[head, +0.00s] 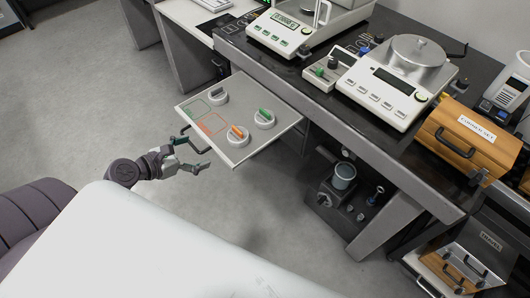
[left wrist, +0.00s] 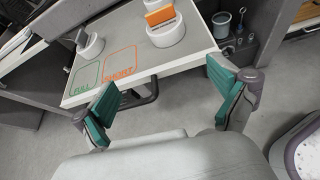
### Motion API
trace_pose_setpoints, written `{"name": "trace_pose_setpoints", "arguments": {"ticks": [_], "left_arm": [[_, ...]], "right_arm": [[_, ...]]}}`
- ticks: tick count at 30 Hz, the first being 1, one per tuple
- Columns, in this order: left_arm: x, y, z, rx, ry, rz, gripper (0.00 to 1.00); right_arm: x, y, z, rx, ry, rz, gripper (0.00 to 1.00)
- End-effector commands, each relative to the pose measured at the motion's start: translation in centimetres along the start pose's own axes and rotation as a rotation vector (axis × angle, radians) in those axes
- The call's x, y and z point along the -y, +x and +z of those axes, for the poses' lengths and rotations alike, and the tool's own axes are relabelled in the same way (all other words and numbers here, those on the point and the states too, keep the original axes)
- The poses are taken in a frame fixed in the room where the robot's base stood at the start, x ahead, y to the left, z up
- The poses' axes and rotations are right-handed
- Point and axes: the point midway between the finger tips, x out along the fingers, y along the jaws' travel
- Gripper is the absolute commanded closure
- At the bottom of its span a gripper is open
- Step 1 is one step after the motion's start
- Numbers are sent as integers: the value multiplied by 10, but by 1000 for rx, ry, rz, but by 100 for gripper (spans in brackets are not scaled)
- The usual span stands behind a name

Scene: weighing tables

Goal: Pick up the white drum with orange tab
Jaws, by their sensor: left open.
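The white drum with orange tab (head: 237,138) stands upright on a grey pull-out shelf (head: 277,133), near its front edge. My left gripper (head: 196,156) is open and empty, just off the shelf's front edge, apart from the drum. In the left wrist view its green-padded fingers (left wrist: 163,103) are spread wide. My right gripper is not in view.
The shelf has a green outline marked FULL (left wrist: 82,86) and an orange outline marked SHORT (left wrist: 120,66). A dark handle (left wrist: 148,92) juts from its front. The dark bench (head: 345,115) behind carries two balances (head: 395,85). Open floor (head: 110,110) lies left.

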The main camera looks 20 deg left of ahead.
Motion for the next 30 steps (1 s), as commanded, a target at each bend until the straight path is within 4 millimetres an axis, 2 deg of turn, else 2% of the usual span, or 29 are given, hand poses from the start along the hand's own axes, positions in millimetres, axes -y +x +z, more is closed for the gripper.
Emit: {"name": "trace_pose_setpoints", "arguments": {"ticks": [1, 5, 9, 15, 23, 30], "left_arm": [[2, -2, 13, 26, -43, -16, 3], [5, 2, 29, 56, -100, -34, 3], [5, 27, 32, 59, -100, -34, 3], [6, 65, 33, 57, -102, -33, 3], [7, 86, 33, 55, -100, -33, 3], [8, 121, 37, 56, -101, -32, 3]], "right_arm": [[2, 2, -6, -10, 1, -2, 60], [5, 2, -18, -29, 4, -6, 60], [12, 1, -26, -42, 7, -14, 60], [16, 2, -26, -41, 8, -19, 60], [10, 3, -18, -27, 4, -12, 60], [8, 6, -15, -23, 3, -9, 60]]}}
